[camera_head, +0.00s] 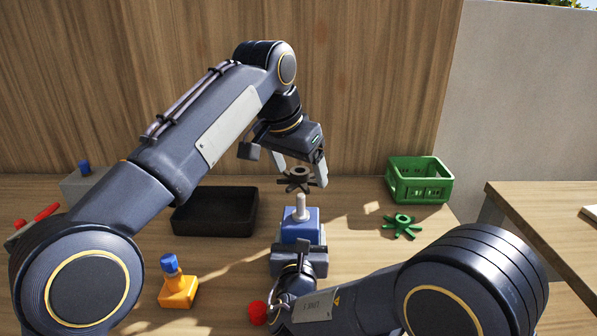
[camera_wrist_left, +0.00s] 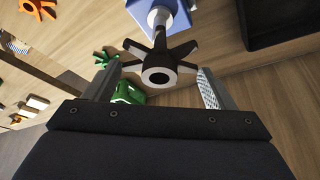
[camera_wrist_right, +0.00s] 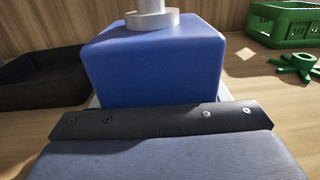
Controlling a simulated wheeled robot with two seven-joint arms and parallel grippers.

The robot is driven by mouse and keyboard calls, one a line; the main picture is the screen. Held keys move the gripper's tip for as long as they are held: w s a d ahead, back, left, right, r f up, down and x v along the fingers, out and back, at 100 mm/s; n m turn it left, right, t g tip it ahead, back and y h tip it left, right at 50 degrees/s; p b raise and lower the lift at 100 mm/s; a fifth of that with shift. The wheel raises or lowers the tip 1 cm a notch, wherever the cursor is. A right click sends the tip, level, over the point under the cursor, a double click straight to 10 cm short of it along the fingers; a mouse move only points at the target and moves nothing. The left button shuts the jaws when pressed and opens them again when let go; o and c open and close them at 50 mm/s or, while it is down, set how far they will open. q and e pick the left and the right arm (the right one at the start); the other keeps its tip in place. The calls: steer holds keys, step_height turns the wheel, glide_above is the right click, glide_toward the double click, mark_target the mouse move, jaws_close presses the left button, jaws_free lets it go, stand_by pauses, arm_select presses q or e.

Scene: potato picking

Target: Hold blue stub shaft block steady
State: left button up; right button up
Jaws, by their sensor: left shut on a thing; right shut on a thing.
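The blue stub shaft block (camera_head: 300,226) stands on the table with its pale grey shaft (camera_head: 301,208) upright. It fills the middle of the right wrist view (camera_wrist_right: 155,65). My right gripper (camera_head: 299,256) is shut on the block from the near side; its fingers are mostly hidden. My left gripper (camera_head: 300,170) is shut on a dark, several-armed wheel (camera_head: 296,177) with a hole in its hub. The wheel is just above the shaft top in the head view and appears apart from it. The wheel also shows between the fingers in the left wrist view (camera_wrist_left: 160,54).
A black tray (camera_head: 215,228) lies left of the block. A green crate (camera_head: 419,193) and green wheel (camera_head: 401,226) are to the right. An orange block with a blue top (camera_head: 178,290) and a red object (camera_head: 258,312) lie nearer. A second table (camera_head: 550,225) stands at right.

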arm_select(q)
steer(key=shift+r, duration=2.95)
arm_select(e)
steer(key=o, duration=1.6)
steer(key=shift+s+a, duration=0.2)
steer(key=shift+s, duration=3.8)
arm_select(q)
steer(key=shift+s, duration=0.1)
arm_select(e)
steer(key=shift+s, duration=0.1)
